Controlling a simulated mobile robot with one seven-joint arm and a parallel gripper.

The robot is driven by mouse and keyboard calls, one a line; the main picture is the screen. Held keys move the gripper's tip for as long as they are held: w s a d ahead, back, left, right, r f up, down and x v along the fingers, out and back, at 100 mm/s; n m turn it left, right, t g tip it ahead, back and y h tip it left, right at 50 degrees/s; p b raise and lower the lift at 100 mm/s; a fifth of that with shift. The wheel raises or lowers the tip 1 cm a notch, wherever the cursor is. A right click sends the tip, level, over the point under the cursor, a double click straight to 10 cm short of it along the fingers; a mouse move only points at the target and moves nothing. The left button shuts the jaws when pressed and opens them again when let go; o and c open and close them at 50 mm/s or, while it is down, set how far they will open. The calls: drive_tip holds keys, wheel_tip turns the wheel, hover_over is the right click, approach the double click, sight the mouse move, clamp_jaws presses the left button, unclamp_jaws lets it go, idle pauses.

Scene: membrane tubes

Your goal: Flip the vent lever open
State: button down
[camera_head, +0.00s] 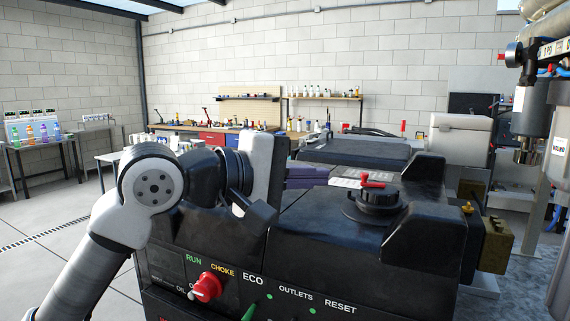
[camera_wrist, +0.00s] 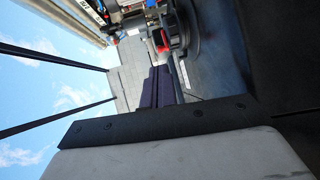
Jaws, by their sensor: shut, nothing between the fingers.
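The vent lever (camera_head: 372,179) is a small red lever on top of a round black cap (camera_head: 374,202), on the upper face of a black machine in the head view. In the wrist view the red lever (camera_wrist: 161,41) shows near the top, beside the dark cap (camera_wrist: 184,28). In the wrist view the purple fingers of my gripper (camera_wrist: 160,72) lie together and point toward the lever area. They are shut and hold nothing.
The black machine (camera_head: 415,238) has raised edges around its top. Its front panel has a red choke knob (camera_head: 207,287) and a green lever (camera_head: 249,312). A brass fitting (camera_head: 495,243) sticks out at the right. A workbench (camera_head: 205,128) stands far behind.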

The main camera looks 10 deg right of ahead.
sight(362, 177)
drive_tip(key=p+x, duration=0.2)
drive_tip(key=x, duration=0.5)
drive_tip(key=shift+d+g, duration=0.1)
drive_tip(key=shift+g, duration=0.2)
drive_tip(key=shift+w+d+f+m+g+b, duration=0.1)
drive_tip(key=shift+d+m+g+b, duration=0.05)
drive_tip(key=shift+m+g+b, duration=0.15)
drive_tip(key=shift+w+d+f+m+g+h+b, duration=0.15)
drive_tip(key=shift+w+m+g+h+b, duration=0.15)
drive_tip(key=shift+g+b, duration=0.15)
drive_tip(key=shift+w+a+b, duration=0.2)
drive_tip(key=shift+b, duration=0.15)
drive_tip(key=shift+d+r, duration=0.1)
drive_tip(key=shift+r, duration=0.2)
drive_tip(key=shift+s, duration=0.1)
